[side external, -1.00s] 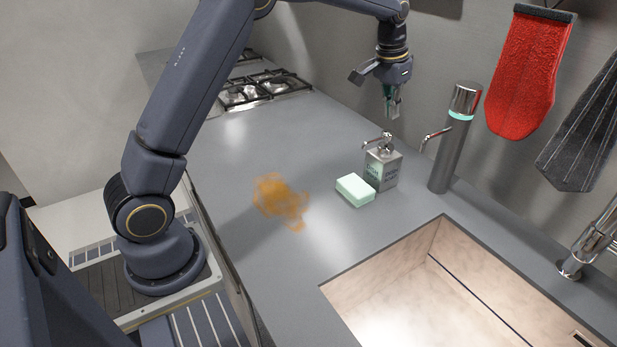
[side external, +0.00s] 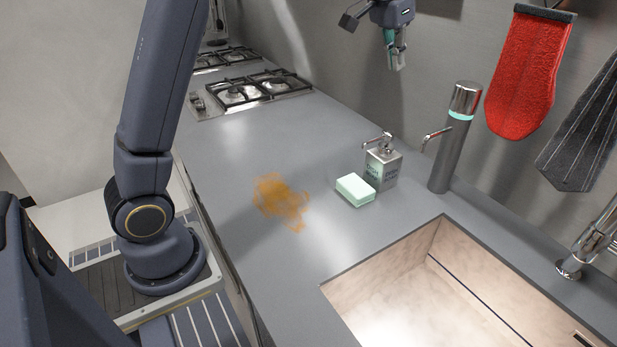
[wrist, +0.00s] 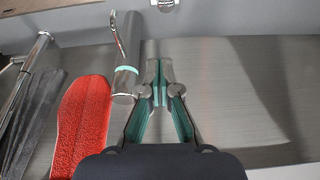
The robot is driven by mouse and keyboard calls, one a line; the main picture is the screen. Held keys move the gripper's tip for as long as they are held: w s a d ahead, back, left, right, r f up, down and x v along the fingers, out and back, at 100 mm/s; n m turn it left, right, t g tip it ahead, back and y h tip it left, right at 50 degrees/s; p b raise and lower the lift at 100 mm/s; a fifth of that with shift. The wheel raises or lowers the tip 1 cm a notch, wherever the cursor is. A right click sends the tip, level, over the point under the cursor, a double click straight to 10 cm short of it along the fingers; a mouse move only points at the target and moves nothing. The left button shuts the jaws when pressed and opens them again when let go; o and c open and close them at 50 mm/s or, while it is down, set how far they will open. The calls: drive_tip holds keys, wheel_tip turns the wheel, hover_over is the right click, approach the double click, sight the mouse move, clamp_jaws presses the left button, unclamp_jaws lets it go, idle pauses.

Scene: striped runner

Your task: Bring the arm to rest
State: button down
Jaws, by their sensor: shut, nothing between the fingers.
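My gripper (side external: 397,62) hangs high above the back of the counter in the side external view, near the wall and clear of everything. In the wrist view my gripper (wrist: 160,84) has its fingertips together, with nothing between them. The grey counter (side external: 240,160) lies below it. My arm stands at the left and its upper links run out of the top of the picture.
An orange-brown stain (side external: 281,200) marks the counter. A pale green sponge (side external: 355,190), a soap dispenser (side external: 383,168), a metal cylinder tap (side external: 455,138) and the sink (side external: 400,290) are to the right. A gas hob (side external: 245,93) lies behind. A red mitt (side external: 527,75) hangs on the wall.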

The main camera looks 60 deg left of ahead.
drive_tip(key=s+d+r+t, duration=0.1)
drive_tip(key=s+d+r, duration=0.15)
drive_tip(key=s, duration=0.65)
drive_tip(key=s+d+r+t, duration=0.1)
drive_tip(key=s+r, duration=0.2)
drive_tip(key=s, duration=0.7)
drive_tip(key=s+f, duration=1.1)
drive_tip(key=f, duration=0.2)
drive_tip(key=shift+s, duration=0.4)
drive_tip(key=shift+f, duration=0.1)
